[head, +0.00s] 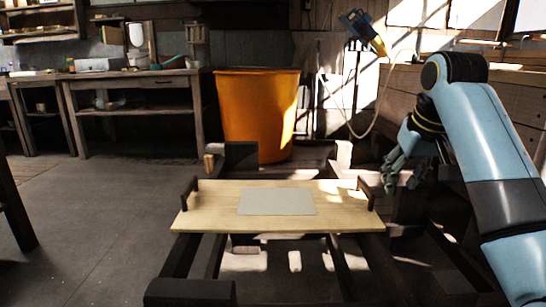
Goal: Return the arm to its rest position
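My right arm comes in from the right edge and bends down at a high elbow. My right gripper (402,180) hangs with its fingers pointing down, to the right of a wooden board and apart from it. Its fingers look spread, with nothing seen between them. My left gripper is not in view. The light wooden board (340,213) has a dark upright handle at each end. A flat grey plate (277,201) lies on the middle of the board.
The board rests on a dark frame (190,292) with open gaps. An orange bin (256,110) stands behind it. A workbench (140,84) is at the back left. A blue and yellow tool (362,30) hangs at the back right. Grey floor (95,220) is clear at the left.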

